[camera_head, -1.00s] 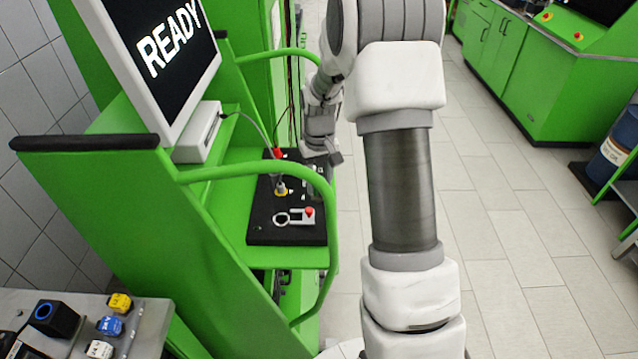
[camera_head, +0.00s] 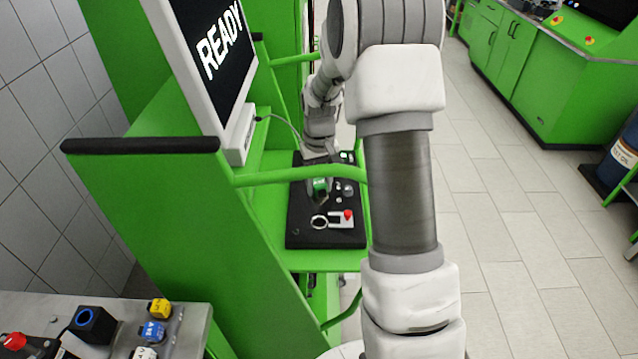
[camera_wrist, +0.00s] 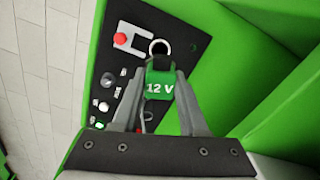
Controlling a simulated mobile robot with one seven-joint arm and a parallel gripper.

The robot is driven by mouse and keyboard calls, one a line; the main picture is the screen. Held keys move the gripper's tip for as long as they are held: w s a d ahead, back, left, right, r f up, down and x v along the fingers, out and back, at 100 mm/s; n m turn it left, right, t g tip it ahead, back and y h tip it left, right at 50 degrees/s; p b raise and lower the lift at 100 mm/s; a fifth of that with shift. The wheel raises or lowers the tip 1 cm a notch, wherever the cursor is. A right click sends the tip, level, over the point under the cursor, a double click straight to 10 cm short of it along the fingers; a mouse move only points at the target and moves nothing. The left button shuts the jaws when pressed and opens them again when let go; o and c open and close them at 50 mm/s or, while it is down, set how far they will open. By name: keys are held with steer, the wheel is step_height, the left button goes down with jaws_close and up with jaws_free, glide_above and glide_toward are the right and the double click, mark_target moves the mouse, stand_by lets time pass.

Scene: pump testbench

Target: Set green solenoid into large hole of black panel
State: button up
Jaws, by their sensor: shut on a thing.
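A green solenoid marked 12 V (camera_wrist: 160,87) is held between the fingers of my gripper (camera_wrist: 158,80) in the wrist view. In the head view the green solenoid (camera_head: 320,186) shows small at the end of my gripper (camera_head: 319,180), over the black panel (camera_head: 300,238). The black panel (camera_wrist: 185,30) fills the upper middle of the wrist view. Its large ringed hole (camera_wrist: 159,47) lies just beyond the solenoid's dark end. That hole also shows in the head view (camera_head: 319,222), in front of my gripper. Whether the solenoid touches the panel I cannot tell.
A red button (camera_wrist: 121,40) on a grey bracket sits beside the hole. A green rail (camera_head: 290,176) runs along the bench near my arm. A screen reading READY (camera_head: 215,50) stands left. Yellow (camera_head: 160,308) and blue (camera_head: 153,332) solenoids are on the grey table.

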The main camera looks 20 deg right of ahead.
steer(key=shift+f+b, duration=2.55)
steer(key=shift+f, duration=1.35)
steer(key=shift+f+b, duration=1.05)
steer(key=o, duration=1.6)
steer(key=shift+c, duration=0.2)
steer(key=shift+r, duration=0.1)
steer(key=shift+r+p, duration=2.5)
steer(key=shift+r, duration=1.45)
steer(key=shift+s+d, duration=0.1)
